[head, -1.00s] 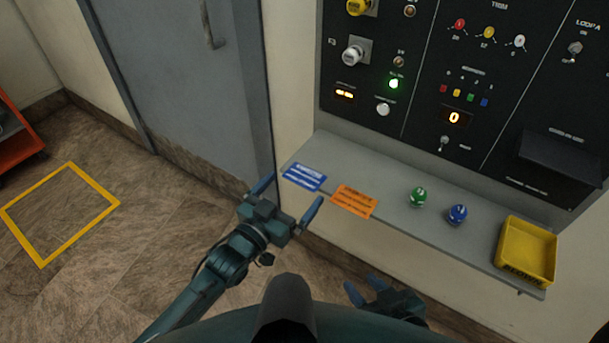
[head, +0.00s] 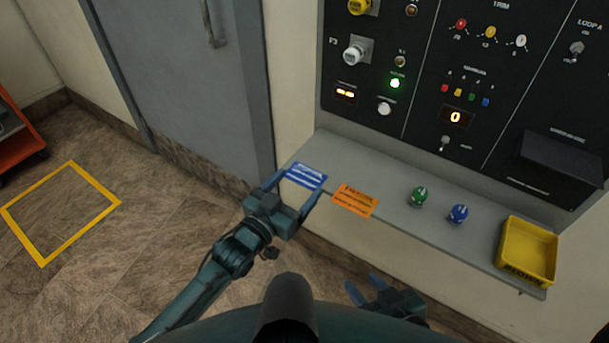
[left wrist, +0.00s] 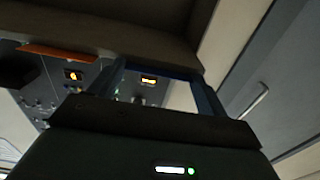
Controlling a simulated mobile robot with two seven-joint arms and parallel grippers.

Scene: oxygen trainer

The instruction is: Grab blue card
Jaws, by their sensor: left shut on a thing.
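The blue card (head: 307,176) with white print lies at the left end of the grey shelf (head: 390,208). In the left wrist view the card (left wrist: 160,69) shows as a thin blue edge between the fingers. My left gripper (head: 296,187) is at the shelf's front edge, one finger on each side of the card, shut on it. It also shows in the left wrist view (left wrist: 160,88). My right gripper (head: 364,284) is low in front of the shelf, its fingers apart and empty.
An orange card (head: 354,200) lies just right of the blue card. A green ball (head: 419,196), a blue ball (head: 460,213) and a yellow tray (head: 528,250) stand further right. A black control panel (head: 430,90) rises behind the shelf. A grey door (head: 190,90) is at the left.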

